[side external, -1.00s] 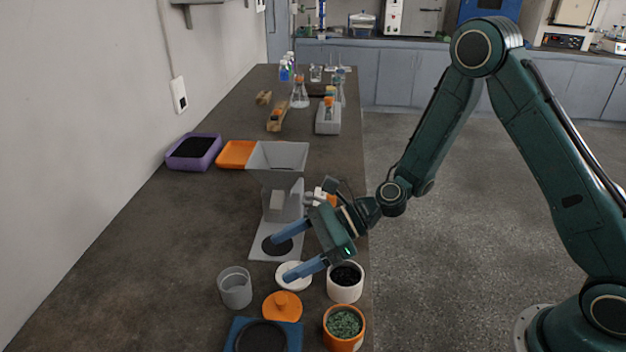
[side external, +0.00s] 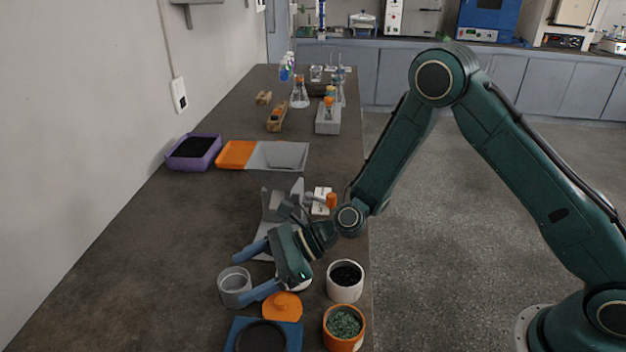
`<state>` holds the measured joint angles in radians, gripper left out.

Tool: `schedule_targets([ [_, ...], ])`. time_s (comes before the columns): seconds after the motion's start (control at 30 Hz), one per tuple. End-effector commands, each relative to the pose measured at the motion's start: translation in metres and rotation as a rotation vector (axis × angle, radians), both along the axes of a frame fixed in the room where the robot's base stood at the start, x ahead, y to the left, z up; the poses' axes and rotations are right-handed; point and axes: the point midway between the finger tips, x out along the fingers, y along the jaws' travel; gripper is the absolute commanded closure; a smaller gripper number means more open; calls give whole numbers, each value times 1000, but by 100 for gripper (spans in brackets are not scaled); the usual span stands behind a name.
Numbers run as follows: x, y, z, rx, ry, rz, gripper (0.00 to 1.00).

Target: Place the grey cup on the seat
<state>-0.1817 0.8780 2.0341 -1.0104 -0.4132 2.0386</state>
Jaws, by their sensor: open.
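The grey cup (side external: 235,289) stands upright on the bench at the near left, its rim up and its inside looking empty. My gripper (side external: 241,278) is open, with one blue finger behind the cup and the other across its right front side. The fingers overlap the cup in the picture; I cannot tell whether they touch it. The grey stand (side external: 269,207) is behind my gripper, and its lower plate is mostly hidden. A blue square base with a dark round top (side external: 261,338) lies at the front. I cannot tell which of these is the seat.
An orange knobbed lid (side external: 282,306), a white cup with dark contents (side external: 345,281) and an orange pot of green grains (side external: 344,325) crowd the near right. A purple tray (side external: 193,152) and an orange tray (side external: 236,154) lie farther back. The bench left of the cup is clear.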

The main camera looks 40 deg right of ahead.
Motion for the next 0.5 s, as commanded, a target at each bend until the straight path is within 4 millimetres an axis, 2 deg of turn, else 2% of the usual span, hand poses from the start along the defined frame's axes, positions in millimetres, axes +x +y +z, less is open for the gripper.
schedule_targets([
  [0.27,1,3,-2,0,0,0,24],
  [0.5,9,19,-11,-1,-1,3,24],
])
